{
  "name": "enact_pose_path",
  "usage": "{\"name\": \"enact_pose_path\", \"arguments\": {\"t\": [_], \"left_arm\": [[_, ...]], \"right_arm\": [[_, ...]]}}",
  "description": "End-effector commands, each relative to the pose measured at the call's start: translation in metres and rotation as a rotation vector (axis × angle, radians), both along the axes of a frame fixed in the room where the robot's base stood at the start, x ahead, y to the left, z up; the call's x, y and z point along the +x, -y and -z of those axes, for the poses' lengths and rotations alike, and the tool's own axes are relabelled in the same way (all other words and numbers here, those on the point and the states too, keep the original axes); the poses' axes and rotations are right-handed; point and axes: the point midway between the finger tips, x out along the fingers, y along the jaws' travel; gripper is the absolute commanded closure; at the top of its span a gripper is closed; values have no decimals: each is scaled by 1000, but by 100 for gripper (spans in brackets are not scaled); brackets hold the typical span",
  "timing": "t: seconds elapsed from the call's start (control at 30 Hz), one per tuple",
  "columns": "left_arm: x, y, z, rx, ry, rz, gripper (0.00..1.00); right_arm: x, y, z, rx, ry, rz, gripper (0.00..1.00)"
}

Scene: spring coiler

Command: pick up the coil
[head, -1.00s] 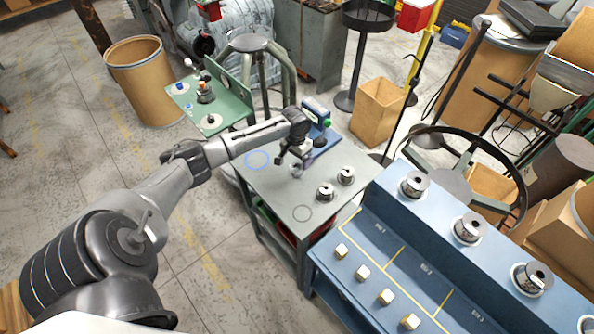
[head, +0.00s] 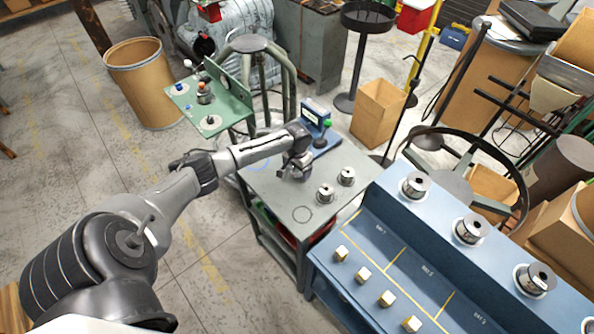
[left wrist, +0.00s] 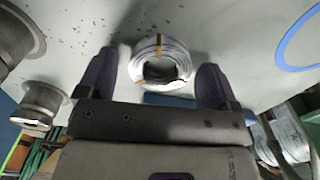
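The coil is a pale grey wire ring with brown ties. It shows in the left wrist view (left wrist: 176,48) on the grey bench top (head: 270,192). My left gripper (left wrist: 158,66) is open, with one dark finger on each side of the coil and visible gaps between. In the head view my left gripper (head: 294,170) is low over the bench and mostly hides the coil. I cannot tell whether the fingertips touch the bench. My right gripper is in neither view.
Two metal spools (head: 326,193) (head: 346,176) stand close on the right of the gripper. A blue device with a green knob (head: 318,125) stands at the bench's back. A blue ring (left wrist: 300,42) and a dark ring (head: 302,214) mark the bench. The blue rack (head: 370,235) is at right.

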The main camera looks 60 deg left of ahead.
Motion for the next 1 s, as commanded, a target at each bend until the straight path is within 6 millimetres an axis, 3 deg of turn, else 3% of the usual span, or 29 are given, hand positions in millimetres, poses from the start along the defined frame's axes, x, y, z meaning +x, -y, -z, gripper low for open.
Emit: {"name": "enact_pose_path", "arguments": {"t": [0.57,0.83,1.0], "left_arm": [[0,0,-1,0,0,0,69],[0,0,-2,0,0,0,69],[1,0,-14,0,2,0,69]], "right_arm": [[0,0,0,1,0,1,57],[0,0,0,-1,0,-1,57],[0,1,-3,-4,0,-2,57]]}}
